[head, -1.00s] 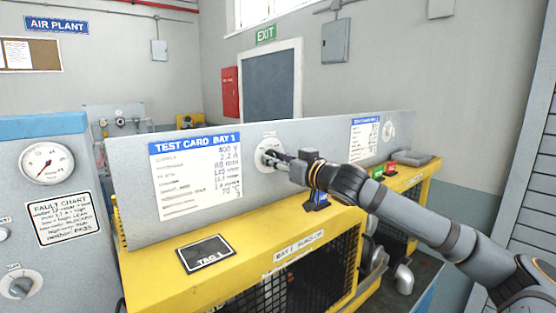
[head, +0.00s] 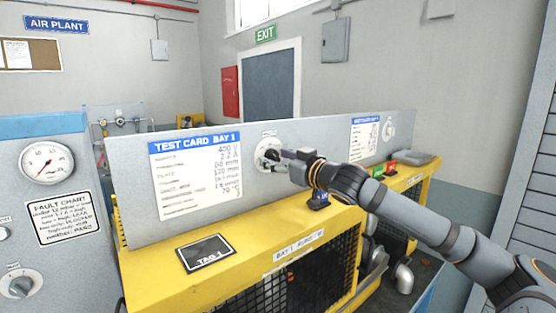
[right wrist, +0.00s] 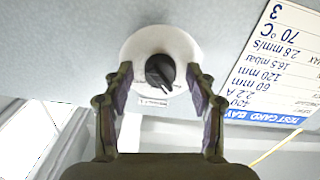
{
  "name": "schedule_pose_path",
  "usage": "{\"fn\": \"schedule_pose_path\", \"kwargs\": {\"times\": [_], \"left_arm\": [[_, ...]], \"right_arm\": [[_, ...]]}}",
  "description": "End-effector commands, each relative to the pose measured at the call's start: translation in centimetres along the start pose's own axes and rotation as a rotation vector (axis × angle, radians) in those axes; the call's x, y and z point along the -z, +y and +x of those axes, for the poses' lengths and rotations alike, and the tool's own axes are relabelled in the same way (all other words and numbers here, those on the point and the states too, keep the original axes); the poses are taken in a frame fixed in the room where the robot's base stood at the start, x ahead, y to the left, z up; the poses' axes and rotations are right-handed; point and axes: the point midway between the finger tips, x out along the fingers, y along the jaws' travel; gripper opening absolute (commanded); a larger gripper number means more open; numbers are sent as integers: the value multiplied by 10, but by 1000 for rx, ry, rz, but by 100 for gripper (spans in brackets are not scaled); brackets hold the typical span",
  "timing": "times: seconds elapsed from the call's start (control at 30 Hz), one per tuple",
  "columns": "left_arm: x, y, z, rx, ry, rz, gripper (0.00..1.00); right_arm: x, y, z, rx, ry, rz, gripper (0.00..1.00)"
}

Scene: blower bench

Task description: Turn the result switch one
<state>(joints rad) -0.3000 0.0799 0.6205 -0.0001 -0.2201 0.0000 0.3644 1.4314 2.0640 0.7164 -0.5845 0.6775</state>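The result switch in bay one is a black knob on a round white plate (head: 262,145) beside the test card (head: 197,172). In the right wrist view the black knob (right wrist: 159,71) shows clear, with its pointer end toward the lower right of the picture. My right gripper (head: 277,160) is in front of the knob. In the right wrist view its two fingers (right wrist: 158,80) are spread to either side of the knob with gaps, not clamped on it. My left gripper is not in view.
A grey upright panel (head: 130,195) carries the card and the switch, on a yellow bench (head: 160,285). A second round switch (head: 388,131) sits farther right by another card (head: 364,138). A black tag plate (head: 206,254) lies on the bench top.

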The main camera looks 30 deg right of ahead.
Motion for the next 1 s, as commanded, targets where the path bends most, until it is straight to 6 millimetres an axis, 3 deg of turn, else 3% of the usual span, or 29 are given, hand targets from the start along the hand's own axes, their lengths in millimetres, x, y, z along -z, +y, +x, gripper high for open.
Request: {"fn": "schedule_pose_path", "kwargs": {"times": [0.27, 0.47, 0.7, 1.0], "left_arm": [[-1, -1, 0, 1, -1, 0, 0], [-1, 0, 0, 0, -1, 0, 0], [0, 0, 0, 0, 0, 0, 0], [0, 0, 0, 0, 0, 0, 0]], "right_arm": [[6, 3, 0, -7, 5, 8, 57], [31, 3, 0, 5, 10, 11, 57], [75, 10, 0, 3, 8, 6, 57], [98, 14, 0, 2, 0, 1, 57]]}}
